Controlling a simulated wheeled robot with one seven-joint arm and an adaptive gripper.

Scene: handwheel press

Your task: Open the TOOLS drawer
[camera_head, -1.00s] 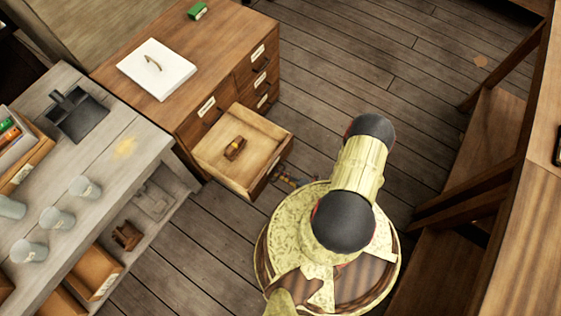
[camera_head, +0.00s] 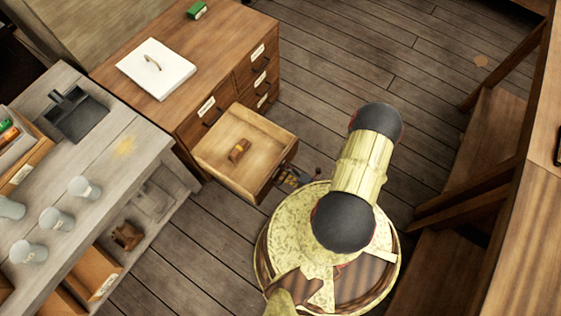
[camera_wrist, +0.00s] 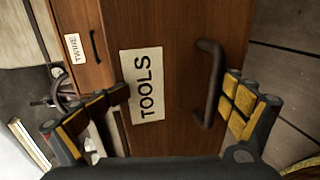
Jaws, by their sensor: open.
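The TOOLS drawer (camera_head: 214,155) is pulled out of the wooden cabinet in the head view, with a small brown and yellow object (camera_head: 239,150) inside it. In the wrist view its front carries the white TOOLS label (camera_wrist: 144,84) and a dark bar handle (camera_wrist: 208,84). My gripper (camera_wrist: 172,108) is open in front of it. The handle is between the spread fingers, nearer the right one; I cannot tell if they touch. In the head view my gripper (camera_head: 291,178) is partly hidden by my arm, beside the drawer front.
A grey workbench (camera_head: 110,147) with jars stands at left. Wooden shelving (camera_head: 490,150) stands at right. Open plank floor lies between.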

